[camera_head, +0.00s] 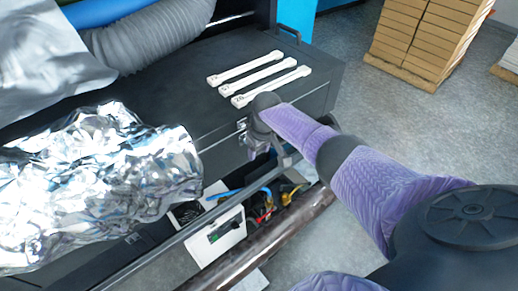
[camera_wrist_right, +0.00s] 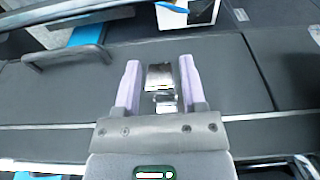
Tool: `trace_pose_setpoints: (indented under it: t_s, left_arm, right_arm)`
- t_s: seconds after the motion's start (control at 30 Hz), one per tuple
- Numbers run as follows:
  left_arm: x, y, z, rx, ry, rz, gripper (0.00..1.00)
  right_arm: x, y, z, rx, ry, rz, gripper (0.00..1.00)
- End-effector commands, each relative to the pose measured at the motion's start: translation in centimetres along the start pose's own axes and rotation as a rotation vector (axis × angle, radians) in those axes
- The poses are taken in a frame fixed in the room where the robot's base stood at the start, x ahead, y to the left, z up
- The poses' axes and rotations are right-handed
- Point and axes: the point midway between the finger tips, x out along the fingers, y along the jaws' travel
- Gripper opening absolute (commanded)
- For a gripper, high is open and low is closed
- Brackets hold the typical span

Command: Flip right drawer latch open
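My right gripper (camera_head: 257,143) is at the front face of the dark toolbox (camera_head: 325,85), at a metal latch (camera_head: 242,125). In the right wrist view, the gripper (camera_wrist_right: 160,82) is open, with one purple finger on each side of the metal latch (camera_wrist_right: 160,77). The fingers look apart from the latch, with a narrow gap on both sides; contact is not clear. The gripper hides much of the latch area in the head view. My left gripper is not in view.
Three white strips (camera_head: 262,80) lie on the toolbox top. Crumpled silver foil (camera_head: 90,185) and a grey ribbed hose (camera_head: 150,38) lie to the left. A rail (camera_head: 185,235) and an open compartment with tools (camera_head: 262,208) are below. Stacked cardboard (camera_head: 425,35) stands at the back right.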

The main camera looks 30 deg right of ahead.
Motion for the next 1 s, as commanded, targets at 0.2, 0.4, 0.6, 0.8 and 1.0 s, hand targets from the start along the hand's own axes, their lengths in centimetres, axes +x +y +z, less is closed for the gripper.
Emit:
trace_pose_setpoints:
  t_s: [0.2,0.4,0.6,0.8,1.0]
  left_arm:
    - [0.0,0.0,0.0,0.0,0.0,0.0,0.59]
    - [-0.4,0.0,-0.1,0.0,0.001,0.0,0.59]
    - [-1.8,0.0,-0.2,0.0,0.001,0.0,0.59]
    - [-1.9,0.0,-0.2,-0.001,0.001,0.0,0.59]
    - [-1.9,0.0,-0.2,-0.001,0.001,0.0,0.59]
  right_arm:
    - [0.0,0.0,0.0,0.0,0.0,0.0,0.71]
    - [-0.7,0.0,0.0,-0.001,0.0,0.0,0.71]
    - [-5.1,0.1,-0.1,-0.003,0.003,0.002,0.71]
    - [-8.9,0.0,-0.1,-0.001,0.002,0.001,0.71]
    - [-10.0,0.0,0.0,0.0,0.0,0.001,0.71]
